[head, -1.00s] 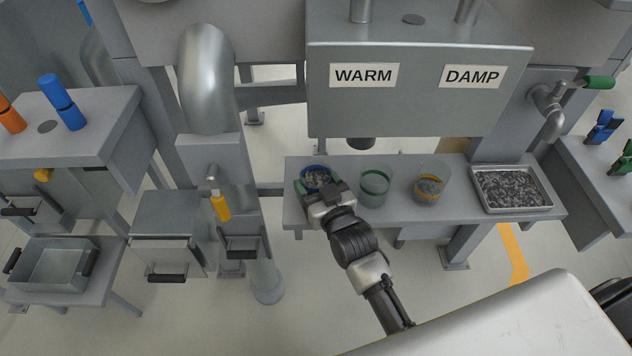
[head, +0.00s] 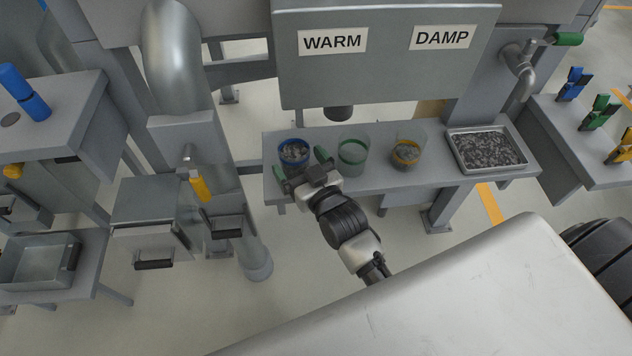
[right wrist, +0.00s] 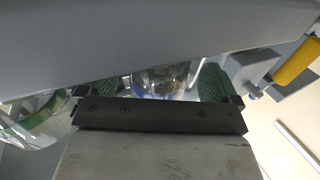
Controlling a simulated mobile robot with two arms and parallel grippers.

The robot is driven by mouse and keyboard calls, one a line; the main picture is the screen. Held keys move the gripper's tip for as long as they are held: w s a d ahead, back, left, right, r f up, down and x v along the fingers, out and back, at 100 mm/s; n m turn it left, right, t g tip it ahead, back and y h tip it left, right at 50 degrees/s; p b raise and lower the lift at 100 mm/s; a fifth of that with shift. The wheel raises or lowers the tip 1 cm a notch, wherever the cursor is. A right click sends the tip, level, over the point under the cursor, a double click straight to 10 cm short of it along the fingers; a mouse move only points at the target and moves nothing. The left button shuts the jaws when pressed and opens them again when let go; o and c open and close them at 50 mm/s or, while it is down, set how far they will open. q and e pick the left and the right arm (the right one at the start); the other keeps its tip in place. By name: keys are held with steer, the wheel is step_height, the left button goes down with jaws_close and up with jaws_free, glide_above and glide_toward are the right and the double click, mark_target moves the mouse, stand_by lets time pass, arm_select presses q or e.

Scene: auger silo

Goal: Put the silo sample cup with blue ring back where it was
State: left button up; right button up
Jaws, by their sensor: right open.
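The sample cup with the blue ring (head: 293,151) stands on the grey shelf (head: 385,181), at its left end, with dark grey grains inside. My right gripper (head: 302,167) is open just in front of this cup, its green fingertips apart on either side of the near edge. In the right wrist view the cup (right wrist: 160,80) shows between the two green finger pads, with a gap on both sides. Its upper part is hidden there by a grey surface. My left gripper is not in view.
A green-ringed cup (head: 352,155) stands close right of my gripper, and an orange-ringed cup (head: 406,152) with grains is further right. A metal tray of grains (head: 486,149) sits at the shelf's right end. The WARM and DAMP housing (head: 385,60) hangs above.

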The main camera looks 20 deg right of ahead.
steer(key=s+d, duration=0.1)
steer(key=s, duration=0.8)
steer(key=shift+s+d, duration=0.2)
steer(key=shift+s, duration=0.05)
